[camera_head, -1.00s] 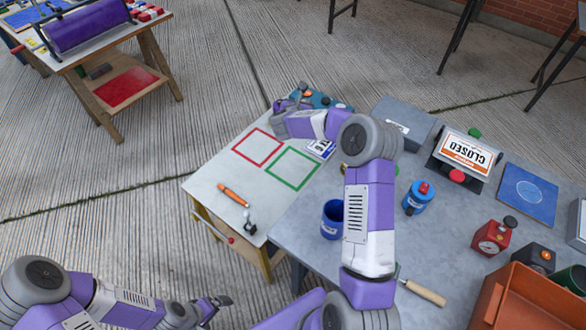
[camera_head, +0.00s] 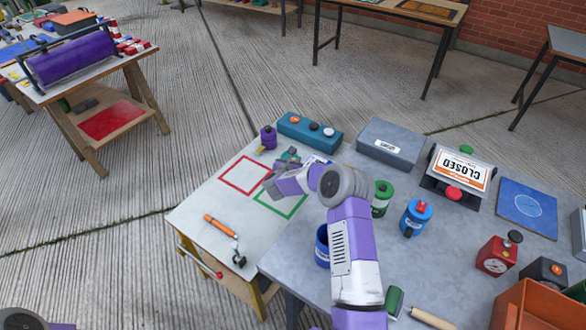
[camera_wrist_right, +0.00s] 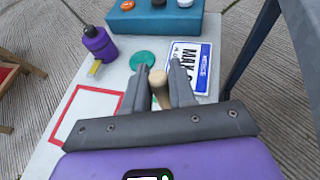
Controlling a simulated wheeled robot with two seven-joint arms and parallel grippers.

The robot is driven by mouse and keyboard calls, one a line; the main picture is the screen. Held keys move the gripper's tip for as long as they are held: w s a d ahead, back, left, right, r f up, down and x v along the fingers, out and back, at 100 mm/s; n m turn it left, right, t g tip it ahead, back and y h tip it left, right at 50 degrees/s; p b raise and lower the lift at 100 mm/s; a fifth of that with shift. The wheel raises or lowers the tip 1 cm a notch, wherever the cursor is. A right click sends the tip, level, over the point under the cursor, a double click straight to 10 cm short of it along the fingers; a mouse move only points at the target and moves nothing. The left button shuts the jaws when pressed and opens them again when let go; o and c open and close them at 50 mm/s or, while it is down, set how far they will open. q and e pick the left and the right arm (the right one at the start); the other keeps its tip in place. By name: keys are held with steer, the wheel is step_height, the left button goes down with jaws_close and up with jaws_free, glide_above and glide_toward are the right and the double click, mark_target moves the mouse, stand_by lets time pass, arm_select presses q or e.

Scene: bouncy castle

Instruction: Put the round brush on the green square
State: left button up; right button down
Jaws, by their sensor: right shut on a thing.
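My right gripper (camera_head: 287,164) is over the pale table, by the far right side of the red square. In the right wrist view its fingers (camera_wrist_right: 158,84) are shut on a beige rounded handle, which I take to be the round brush (camera_wrist_right: 159,92). A teal-green disc (camera_wrist_right: 142,59) shows just past the fingertips; I cannot tell whether it is the brush's head. The green square (camera_head: 287,218) is an outline on the pale table, partly hidden by my right arm and gripper.
The red square outline (camera_head: 243,175) lies left of the green one. A purple bottle-like thing (camera_head: 268,137), a teal box (camera_head: 309,132) and a white label plate (camera_wrist_right: 188,68) are near the gripper. An orange marker (camera_head: 220,226) lies in front. Cans stand right.

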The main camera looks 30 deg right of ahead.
step_height(320, 180, down, 2)
steer(key=shift+f, duration=0.1)
steer(key=shift+f+b, duration=0.15)
steer(key=shift+b, duration=0.25)
steer(key=c, duration=0.9)
jaws_free()
steer(key=shift+c, duration=0.2)
steer(key=p+v, duration=0.3)
steer(key=v, duration=0.9)
